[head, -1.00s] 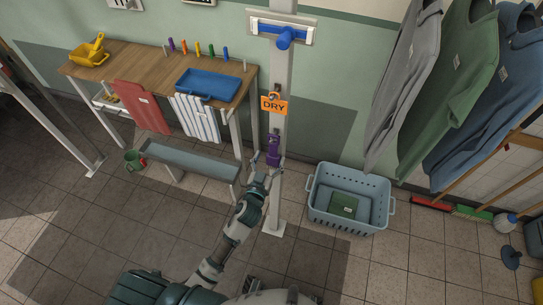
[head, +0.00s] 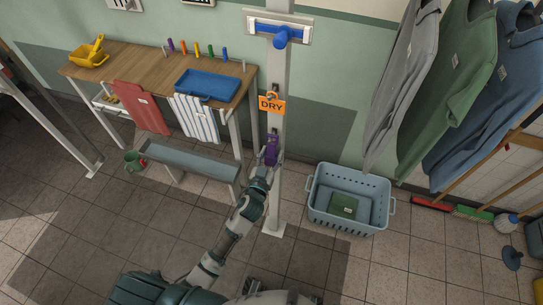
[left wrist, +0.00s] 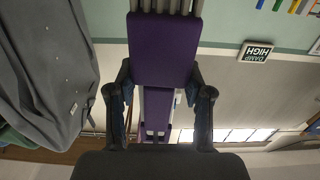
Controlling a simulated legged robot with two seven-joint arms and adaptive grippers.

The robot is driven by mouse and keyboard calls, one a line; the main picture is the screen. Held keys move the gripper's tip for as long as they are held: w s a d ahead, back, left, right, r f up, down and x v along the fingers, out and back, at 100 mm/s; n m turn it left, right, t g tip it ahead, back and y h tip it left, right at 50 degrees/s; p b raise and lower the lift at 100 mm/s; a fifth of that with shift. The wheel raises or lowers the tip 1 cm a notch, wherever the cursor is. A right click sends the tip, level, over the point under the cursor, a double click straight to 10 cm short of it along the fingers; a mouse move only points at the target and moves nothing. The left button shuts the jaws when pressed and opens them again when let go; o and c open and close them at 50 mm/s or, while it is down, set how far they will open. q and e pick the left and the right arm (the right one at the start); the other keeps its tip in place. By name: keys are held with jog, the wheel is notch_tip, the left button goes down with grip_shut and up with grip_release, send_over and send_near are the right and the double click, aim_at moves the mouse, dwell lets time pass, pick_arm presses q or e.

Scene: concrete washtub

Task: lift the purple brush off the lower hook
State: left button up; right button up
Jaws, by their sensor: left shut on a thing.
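The purple brush (head: 271,150) is upright against the pale post (head: 278,195), below the orange DRY sign (head: 271,104). My left gripper (head: 266,163) reaches up from below and is shut on the brush. In the left wrist view the purple brush (left wrist: 165,50) fills the gap between the two dark fingers of my left gripper (left wrist: 160,85), one on each side. The lower hook is too small to make out, so I cannot tell whether the brush still touches it. My right gripper is out of view.
A blue squeegee (head: 281,35) hangs high on the post. A blue-grey basket (head: 350,222) with a green item stands on the floor to the right. A grey bench (head: 190,162) and a wooden table (head: 140,67) are to the left. Shirts (head: 445,100) hang at the right.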

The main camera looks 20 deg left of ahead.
pick_arm(q)
jog(key=shift+d+r, duration=0.2)
jog(key=shift+r, duration=0.1)
jog(key=shift+a+r+p, duration=0.15)
jog(key=shift+r+p, duration=0.15)
jog(key=shift+p, duration=0.25)
jog(key=shift+s+r+p, duration=0.2)
jog(key=shift+s+p, duration=0.15)
jog(key=shift+s, duration=0.6)
jog(key=shift+s+r+p, duration=0.15)
jog(key=shift+s+p, duration=0.15)
jog(key=shift+s, duration=0.6)
jog(key=s, duration=0.7)
jog(key=shift+s+a+p, duration=0.15)
jog(key=shift+s+p, duration=0.1)
jog(key=shift+p, duration=0.1)
